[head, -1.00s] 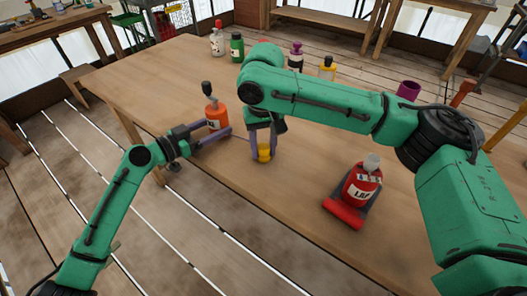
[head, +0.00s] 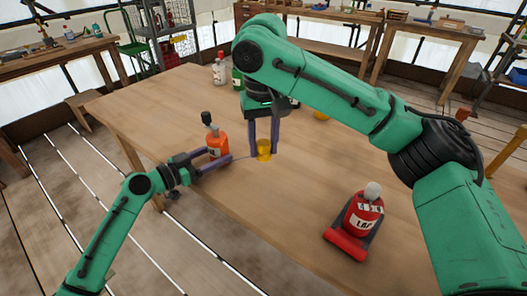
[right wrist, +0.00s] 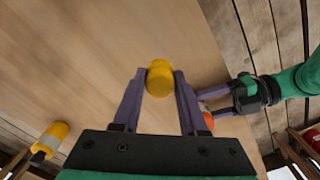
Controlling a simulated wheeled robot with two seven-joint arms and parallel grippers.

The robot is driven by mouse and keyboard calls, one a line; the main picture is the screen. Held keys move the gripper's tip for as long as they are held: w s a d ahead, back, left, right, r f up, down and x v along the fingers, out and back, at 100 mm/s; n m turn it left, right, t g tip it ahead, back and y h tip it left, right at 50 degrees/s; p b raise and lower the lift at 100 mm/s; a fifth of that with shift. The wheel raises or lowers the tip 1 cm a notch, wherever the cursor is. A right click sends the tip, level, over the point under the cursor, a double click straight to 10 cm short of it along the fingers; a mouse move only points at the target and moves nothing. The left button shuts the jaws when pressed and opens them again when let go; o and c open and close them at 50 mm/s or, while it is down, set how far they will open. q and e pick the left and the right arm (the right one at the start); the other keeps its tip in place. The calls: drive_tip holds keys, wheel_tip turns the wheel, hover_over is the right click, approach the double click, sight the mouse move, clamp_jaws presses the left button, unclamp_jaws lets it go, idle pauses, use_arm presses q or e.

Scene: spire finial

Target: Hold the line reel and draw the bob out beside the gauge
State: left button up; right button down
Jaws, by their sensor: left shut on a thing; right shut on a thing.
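The orange line reel (head: 215,146), with a white label and dark top, is between the fingers of my left gripper (head: 224,157), at the left of the table. My right gripper (head: 264,147) points down and is shut on the small yellow bob (head: 264,155), just right of the reel. In the right wrist view the bob (right wrist: 160,80) sits between the fingertips, and part of the reel (right wrist: 208,120) shows by the left gripper. A thin line seems to run between reel and bob. I cannot tell which object is the gauge.
A red labelled container (head: 362,215) on a base with a red bar stands at front right. A white bottle (head: 219,70) and a green bottle (head: 237,78) stand at the back. A yellow item (head: 321,116) is partly hidden by my right arm. The front middle table is clear.

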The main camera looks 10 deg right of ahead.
drive_tip(key=shift+f, duration=0.1)
drive_tip(key=shift+f, duration=4.45)
drive_tip(key=shift+s+d, duration=0.1)
approach(308, 208)
drive_tip(key=shift+s+d+f, duration=0.1)
drive_tip(key=shift+d+f, duration=0.05)
drive_tip(key=shift+f, duration=0.7)
drive_tip(key=shift+s+d+f, duration=0.15)
drive_tip(key=shift+d+f, duration=0.05)
drive_tip(key=shift+f, duration=0.65)
drive_tip(key=shift+s+d+f, duration=0.1)
drive_tip(key=shift+d+f, duration=0.05)
drive_tip(key=shift+f, duration=0.7)
drive_tip(key=shift+a, duration=0.1)
drive_tip(key=shift+w+a+f, duration=0.25)
drive_tip(key=shift+w+a, duration=0.15)
drive_tip(key=shift+f, duration=0.3)
